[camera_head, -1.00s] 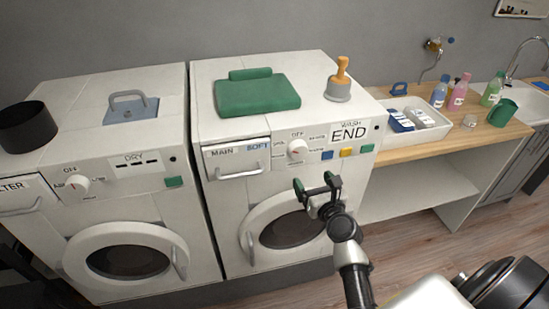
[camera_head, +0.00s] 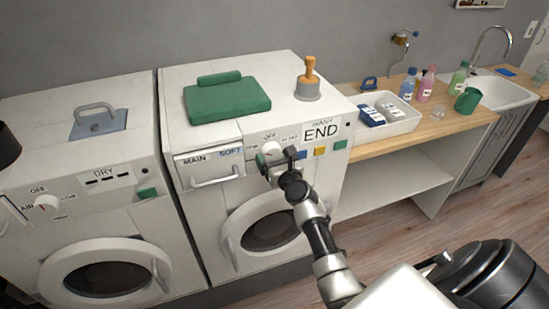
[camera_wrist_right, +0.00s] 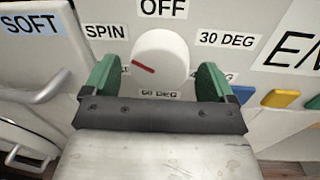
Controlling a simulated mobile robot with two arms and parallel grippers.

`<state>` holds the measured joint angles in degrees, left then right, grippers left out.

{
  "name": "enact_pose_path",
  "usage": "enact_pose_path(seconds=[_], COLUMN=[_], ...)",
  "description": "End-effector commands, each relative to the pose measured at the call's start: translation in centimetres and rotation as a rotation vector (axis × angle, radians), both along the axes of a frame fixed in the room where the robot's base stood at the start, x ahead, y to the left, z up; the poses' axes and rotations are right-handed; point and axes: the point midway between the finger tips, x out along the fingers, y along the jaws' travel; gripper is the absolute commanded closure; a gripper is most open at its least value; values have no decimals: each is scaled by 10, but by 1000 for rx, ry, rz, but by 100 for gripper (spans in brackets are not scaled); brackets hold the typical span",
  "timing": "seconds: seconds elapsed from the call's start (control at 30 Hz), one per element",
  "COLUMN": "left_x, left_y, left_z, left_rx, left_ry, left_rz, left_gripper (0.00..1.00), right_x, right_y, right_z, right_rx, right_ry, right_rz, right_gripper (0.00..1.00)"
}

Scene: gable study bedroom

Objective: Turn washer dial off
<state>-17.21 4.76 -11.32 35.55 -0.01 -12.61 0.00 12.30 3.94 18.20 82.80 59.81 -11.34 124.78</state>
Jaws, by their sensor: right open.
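The washer (camera_head: 210,110) is the white machine with the WASH panel, right of the dryer; its display reads END. Its round white dial (camera_wrist_right: 166,50) shows in the wrist view below the OFF label (camera_wrist_right: 164,8). The dial's red mark (camera_wrist_right: 143,68) is on its left side, pointing left and slightly up, below SPIN and away from OFF. My right gripper (camera_head: 277,157) is open at the washer panel. In the wrist view its green fingers (camera_wrist_right: 158,78) stand on both sides of the dial's lower part, with gaps visible. In the head view the gripper partly covers the dial (camera_head: 270,147). My left gripper is out of view.
Blue, yellow and green buttons (camera_head: 319,151) lie right of the dial. The detergent drawer handle (camera_head: 215,181) sticks out on the left. The dryer (camera_head: 60,145) stands left.

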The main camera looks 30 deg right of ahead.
Motion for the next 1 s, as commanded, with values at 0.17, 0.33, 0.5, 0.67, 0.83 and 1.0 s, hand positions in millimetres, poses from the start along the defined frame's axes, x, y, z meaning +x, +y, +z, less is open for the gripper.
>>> enact_pose_path(seconds=[0.17,0.33,0.5,0.67,0.83,1.0], left_x=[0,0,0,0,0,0], left_y=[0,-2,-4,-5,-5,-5], left_z=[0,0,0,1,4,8], left_rx=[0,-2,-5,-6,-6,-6], left_ry=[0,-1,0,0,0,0], left_rz=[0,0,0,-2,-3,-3], left_gripper=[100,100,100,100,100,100], right_x=[0,0,0,0,-1,-1], right_y=[0,0,0,0,0,-1], right_z=[0,0,0,0,1,2], right_rx=[0,-1,-1,-19,-82,-195], right_ry=[0,0,0,5,20,48], right_rz=[0,0,0,0,1,0], right_gripper=[23,49,63,63,63,63])
